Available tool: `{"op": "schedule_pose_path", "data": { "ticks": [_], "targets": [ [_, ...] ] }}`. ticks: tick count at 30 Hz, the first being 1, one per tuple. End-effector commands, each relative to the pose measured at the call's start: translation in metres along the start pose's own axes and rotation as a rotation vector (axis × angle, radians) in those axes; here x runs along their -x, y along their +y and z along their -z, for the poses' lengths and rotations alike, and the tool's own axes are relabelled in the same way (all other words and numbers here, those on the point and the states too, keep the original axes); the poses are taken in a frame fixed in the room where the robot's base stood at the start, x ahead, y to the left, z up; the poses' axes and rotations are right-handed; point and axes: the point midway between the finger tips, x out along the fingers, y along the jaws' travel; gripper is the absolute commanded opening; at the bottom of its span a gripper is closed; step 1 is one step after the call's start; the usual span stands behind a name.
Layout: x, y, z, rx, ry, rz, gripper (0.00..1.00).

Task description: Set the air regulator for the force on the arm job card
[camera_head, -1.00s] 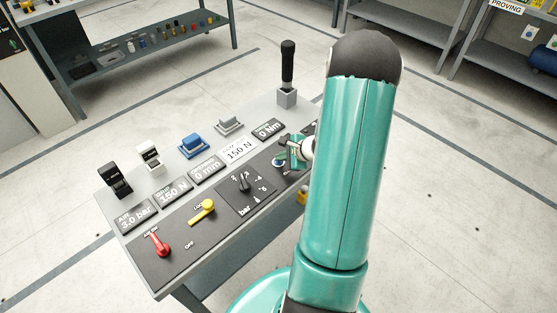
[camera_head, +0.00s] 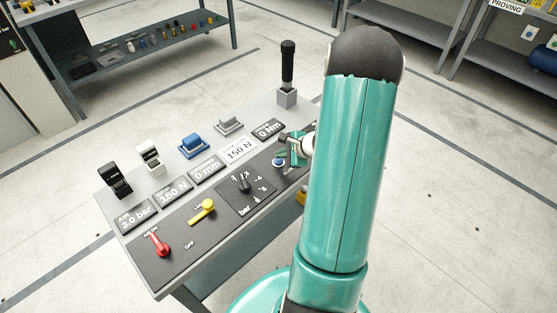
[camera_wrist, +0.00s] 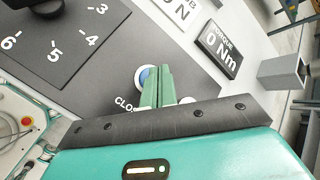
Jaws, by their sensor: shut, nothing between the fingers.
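The air regulator is a black knob (camera_head: 244,184) on a dark plate with a bar scale on the sloping console. Its exact pointer setting is too small to read. In the wrist view, part of the knob (camera_wrist: 45,8) shows at the top left, beside the numbers 3 to 6. The air display (camera_head: 135,216) reads 3.0 bar. My gripper (camera_head: 291,148) is to the right of the regulator, over the blue button. In the wrist view its green fingers (camera_wrist: 160,72) are shut and empty, beside the blue button (camera_wrist: 143,78).
A yellow lever (camera_head: 204,211) and a red lever (camera_head: 159,244) are on the console's left part. Black, white, blue and grey switches line the back edge. A black-handled lever (camera_head: 288,65) stands upright at the far corner. My arm hides the console's right end.

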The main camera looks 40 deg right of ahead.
Motion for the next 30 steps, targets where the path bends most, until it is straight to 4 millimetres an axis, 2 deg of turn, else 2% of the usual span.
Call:
{"op": "schedule_pose_path", "data": {
  "ticks": [13, 30],
  "targets": [
    [0.004, -0.004, -0.004, 0.001, 0.000, 0.000, 0.00],
    [0.037, -0.027, -0.027, 0.001, 0.000, 0.000, 0.00]
  ]
}}
